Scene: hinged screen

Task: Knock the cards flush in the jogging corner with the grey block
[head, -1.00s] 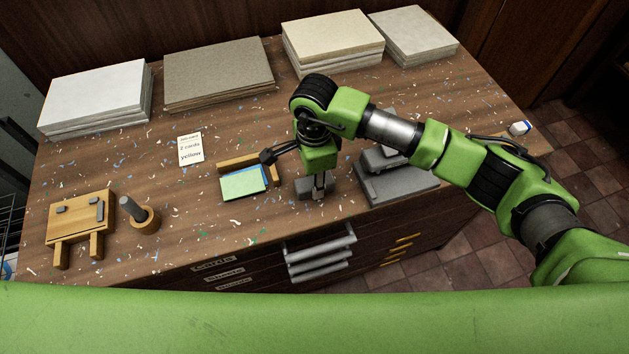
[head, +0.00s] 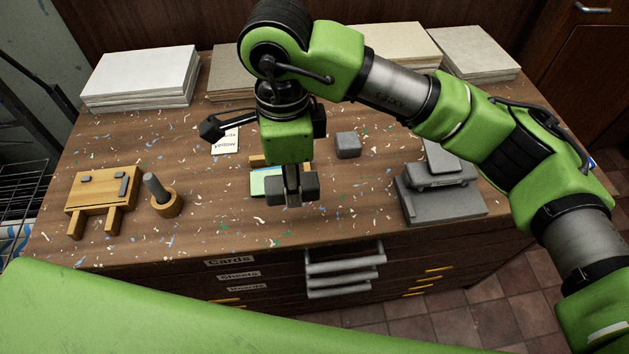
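The yellow-green card (head: 261,186) and a blue edge under it lie in the wooden jogging corner (head: 257,160), mostly hidden behind my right gripper. My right gripper (head: 293,188) points down in front of the cards. Its near finger crosses a grey block (head: 309,188) that sticks out on both sides, so it appears shut on that block. The block seems held above the table; whether it touches the cards cannot be told. A second, smaller grey block (head: 348,145) rests on the table right of the corner. My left gripper is not in view.
A note reading yellow (head: 225,144) lies behind. At left are a wooden jig (head: 100,192) and a peg in a round holder (head: 166,203). A grey device (head: 440,195) stands at right. Board stacks (head: 142,78) line the back. An open drawer (head: 345,258) juts out in front.

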